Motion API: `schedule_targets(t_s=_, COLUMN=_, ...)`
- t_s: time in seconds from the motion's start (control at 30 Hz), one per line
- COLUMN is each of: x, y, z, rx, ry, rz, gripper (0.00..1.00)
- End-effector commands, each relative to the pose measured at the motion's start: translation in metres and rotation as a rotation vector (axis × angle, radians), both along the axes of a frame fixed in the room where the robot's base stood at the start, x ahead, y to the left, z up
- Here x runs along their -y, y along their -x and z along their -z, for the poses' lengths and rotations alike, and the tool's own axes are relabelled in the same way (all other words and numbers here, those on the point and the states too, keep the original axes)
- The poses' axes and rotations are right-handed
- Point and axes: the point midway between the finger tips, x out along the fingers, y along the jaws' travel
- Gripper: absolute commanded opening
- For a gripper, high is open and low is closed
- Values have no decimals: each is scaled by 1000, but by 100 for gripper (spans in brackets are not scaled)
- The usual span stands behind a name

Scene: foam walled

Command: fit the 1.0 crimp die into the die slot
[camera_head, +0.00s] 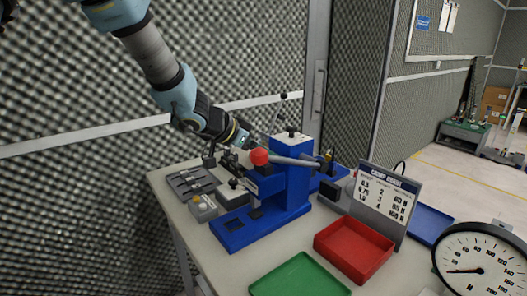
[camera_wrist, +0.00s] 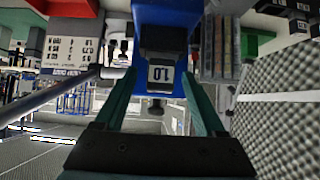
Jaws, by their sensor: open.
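The blue press (camera_head: 295,185) stands on the table with a red-ball lever (camera_head: 259,157). Its base shows dark recesses on top; I cannot tell which is the die slot. My gripper (camera_head: 246,140) is behind the press, partly hidden in the head view. I cannot tell whether this part is the 1.0 crimp die or touches the fingers.
A grey tray (camera_head: 190,182) and a small grey box (camera_head: 203,208) lie left of the press. A green tray (camera_head: 299,277), red tray (camera_head: 353,248), printed sign (camera_head: 384,200) and dial gauge (camera_head: 481,262) stand to the right and front. Foam walls rise close behind the table.

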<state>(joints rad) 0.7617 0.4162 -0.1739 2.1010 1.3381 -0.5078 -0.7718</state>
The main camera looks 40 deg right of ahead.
Motion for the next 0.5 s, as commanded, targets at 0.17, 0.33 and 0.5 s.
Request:
schedule_targets(t_s=0.17, x=-4, y=-1, z=-3, rx=1, ry=0, rz=-1, gripper=72)
schedule_targets(t_s=0.33, x=-24, y=-2, z=-20, rx=3, ry=1, rz=-3, gripper=72)
schedule_targets(t_s=0.5, x=-52, y=-4, z=-41, rx=4, ry=2, rz=-3, gripper=72)
